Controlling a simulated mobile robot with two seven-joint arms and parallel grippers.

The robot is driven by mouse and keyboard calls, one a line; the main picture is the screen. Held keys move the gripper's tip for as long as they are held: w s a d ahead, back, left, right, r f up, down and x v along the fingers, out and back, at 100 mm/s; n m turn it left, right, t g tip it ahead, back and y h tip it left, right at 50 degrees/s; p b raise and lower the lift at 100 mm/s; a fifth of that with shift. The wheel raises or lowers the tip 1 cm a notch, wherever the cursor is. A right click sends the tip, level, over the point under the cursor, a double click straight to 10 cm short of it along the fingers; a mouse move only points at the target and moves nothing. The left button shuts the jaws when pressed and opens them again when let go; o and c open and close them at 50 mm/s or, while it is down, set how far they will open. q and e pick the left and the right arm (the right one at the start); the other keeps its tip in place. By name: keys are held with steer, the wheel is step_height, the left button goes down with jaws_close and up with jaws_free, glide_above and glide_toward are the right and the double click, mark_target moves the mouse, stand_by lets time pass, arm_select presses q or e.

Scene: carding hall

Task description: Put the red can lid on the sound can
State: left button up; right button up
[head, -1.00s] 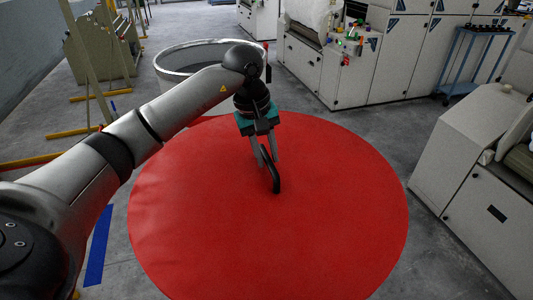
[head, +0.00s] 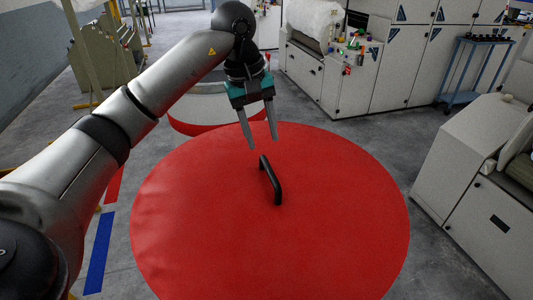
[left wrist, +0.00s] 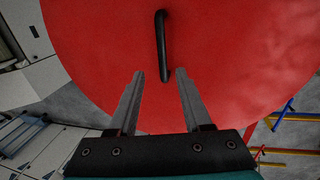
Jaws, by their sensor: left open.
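The red can lid (head: 340,210) is a large flat red disc in the middle of the head view, with a black bar handle (head: 271,180). What it rests on is hidden beneath it. A pale grey can (head: 190,107) with a red lower band stands behind the lid; my arm covers much of it. I cannot tell whether it is the sound can. My left gripper (head: 261,146) is open and empty above the lid, just beyond the handle. In the left wrist view the lid (left wrist: 225,60) shows its handle (left wrist: 161,45) ahead of the spread fingertips (left wrist: 160,73).
Pale machine cabinets (head: 375,75) stand at the back right, and another machine (head: 480,190) at the right edge. A blue trolley (head: 465,75) stands between them. Blue tape (head: 98,252) marks the floor at left. Grey floor is clear between lid and machines.

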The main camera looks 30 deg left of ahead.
arm_select(q)
steer(key=shift+v, duration=2.05)
steer(key=shift+s, duration=0.1)
